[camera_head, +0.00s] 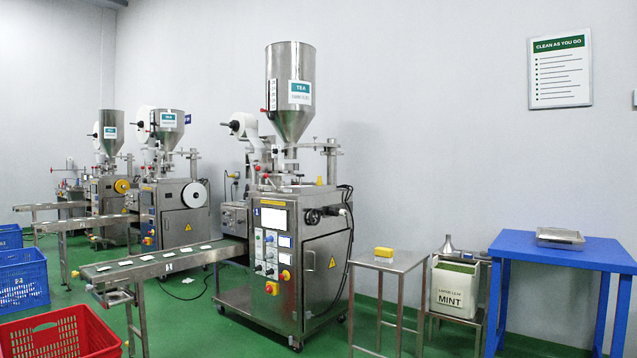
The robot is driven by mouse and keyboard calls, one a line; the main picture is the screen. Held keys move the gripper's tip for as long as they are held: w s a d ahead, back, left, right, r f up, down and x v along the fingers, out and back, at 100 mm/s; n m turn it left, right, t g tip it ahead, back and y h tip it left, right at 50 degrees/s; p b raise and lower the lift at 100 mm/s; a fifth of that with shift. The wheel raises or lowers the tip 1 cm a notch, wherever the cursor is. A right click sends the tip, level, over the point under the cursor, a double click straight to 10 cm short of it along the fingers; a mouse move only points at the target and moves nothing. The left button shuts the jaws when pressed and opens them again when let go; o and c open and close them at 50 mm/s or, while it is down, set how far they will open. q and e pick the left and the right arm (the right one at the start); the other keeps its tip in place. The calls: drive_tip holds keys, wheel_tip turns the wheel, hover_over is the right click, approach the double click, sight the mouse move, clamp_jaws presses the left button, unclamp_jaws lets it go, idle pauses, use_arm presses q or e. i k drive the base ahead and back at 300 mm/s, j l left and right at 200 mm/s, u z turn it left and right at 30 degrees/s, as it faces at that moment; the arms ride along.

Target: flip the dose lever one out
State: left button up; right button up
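The nearest teabag packer (315,260) stands in the middle of the view, a steel cabinet marked with a blue "1". A steel hopper (290,85) with a green-and-white label sits on top, with a small red-and-white part (272,95) on its left side. The front control panel (270,240) has knobs, small screens and buttons. A dark handwheel (312,216) is at its upper right. I cannot make out which part is the dose lever, nor its position. Neither of my grippers is in view.
A conveyor (150,266) carrying white teabags runs left from the packer. Two more packers (175,215) stand behind. Red (62,335) and blue crates (22,280) are at left. A steel stand (390,262), mint bin (455,288) and blue table (560,250) are at right. Some green floor shows in front.

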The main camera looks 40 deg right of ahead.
sight(265, 177)
drive_tip(key=i+l+z, duration=0.25)
drive_tip(key=i+z, duration=0.7)
drive_tip(key=i, duration=0.3)
drive_tip(key=i+j, duration=0.1)
drive_tip(key=i, duration=0.65)
drive_tip(key=i+j+z, duration=0.1)
drive_tip(key=i, duration=0.65)
drive_tip(key=i+j+z, duration=0.2)
drive_tip(key=j, duration=0.25)
drive_tip(key=i+j+z, duration=0.2)
drive_tip(key=j, duration=0.3)
drive_tip(key=j+z, duration=0.25)
drive_tip(key=j, duration=0.25)
drive_tip(key=j+z, duration=0.2)
drive_tip(key=j, duration=0.3)
drive_tip(key=i, duration=0.05)
